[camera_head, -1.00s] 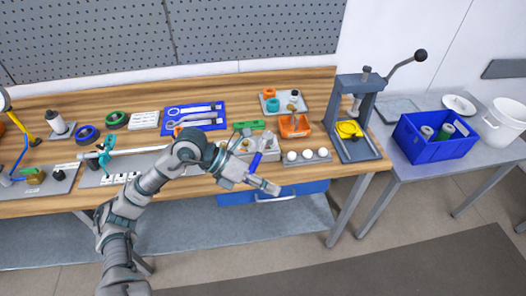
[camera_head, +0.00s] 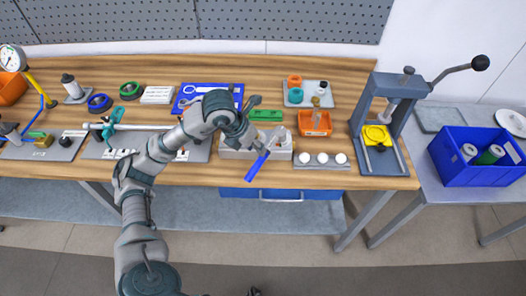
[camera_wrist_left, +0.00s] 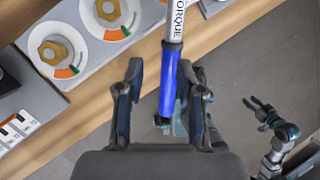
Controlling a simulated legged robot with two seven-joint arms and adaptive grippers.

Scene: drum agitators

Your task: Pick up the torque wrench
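The torque wrench's blue handle (camera_head: 257,166) juts past the front edge of the bench in the head view. In the left wrist view its blue grip (camera_wrist_left: 169,82) and silver shaft lettered "TORQUE" run between my left fingers. My left gripper (camera_wrist_left: 160,105) is open, with a clear gap on the handle's left and the right finger close beside it; contact cannot be told. In the head view my left gripper (camera_head: 250,140) is over the handle and partly hides the wrench. My right gripper (camera_wrist_left: 268,115) is open and empty, low over the floor in the left wrist view.
White dials with brass nuts (camera_wrist_left: 56,50) lie beside the wrench. A blue drawer (camera_head: 282,194) is below. Floor is clear in front.

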